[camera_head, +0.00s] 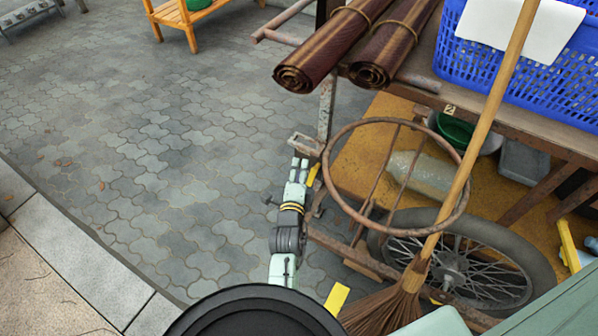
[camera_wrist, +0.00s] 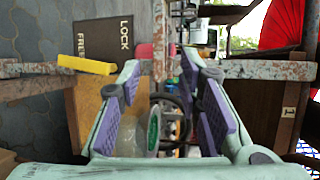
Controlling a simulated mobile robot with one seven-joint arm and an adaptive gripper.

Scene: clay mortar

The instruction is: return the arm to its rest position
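My arm (camera_head: 287,240) reaches up from the bottom middle of the head view, pale green with dark joints and yellow bands. My gripper (camera_head: 299,165) is at its far end, close to the left side of the cart's rusty metal frame; I cannot tell whether it touches. In the wrist view my gripper (camera_wrist: 160,68) has its two purple-padded fingers apart. Nothing is clearly held between them; a rusty post (camera_wrist: 160,30) and the clutter under the cart show through the gap.
A rusty ring (camera_head: 330,160), a straw broom (camera_head: 395,305) and a spoked wheel (camera_head: 530,255) crowd the right of my arm. Rolled mats (camera_head: 330,50) and a blue basket (camera_head: 570,90) rest above. Open paving (camera_head: 140,150) lies left.

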